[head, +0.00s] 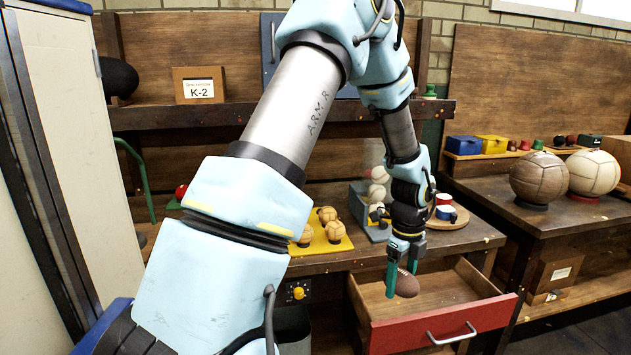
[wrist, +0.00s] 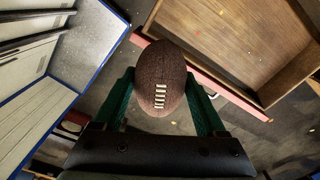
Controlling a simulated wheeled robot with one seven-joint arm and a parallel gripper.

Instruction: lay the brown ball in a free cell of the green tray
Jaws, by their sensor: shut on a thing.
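The brown ball, shaped like a rugby ball with white lacing, is between the green fingers of my gripper (head: 400,272). The ball (head: 407,284) hangs below the fingertips in the head view, in front of the open drawer. In the wrist view the ball (wrist: 160,75) fills the middle, with a finger of my gripper (wrist: 162,100) on each side. A small green edge (head: 174,205) shows under a red ball (head: 181,191) at the left of the bench. It may be the green tray; my arm hides most of it, so its cells cannot be seen.
An open drawer with a red front (head: 445,328) juts from the bench and looks empty. A yellow tray (head: 330,243) holds tan balls. White balls (head: 378,182) stand stacked on a grey-blue stand. A tall cabinet (head: 75,150) stands at the left.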

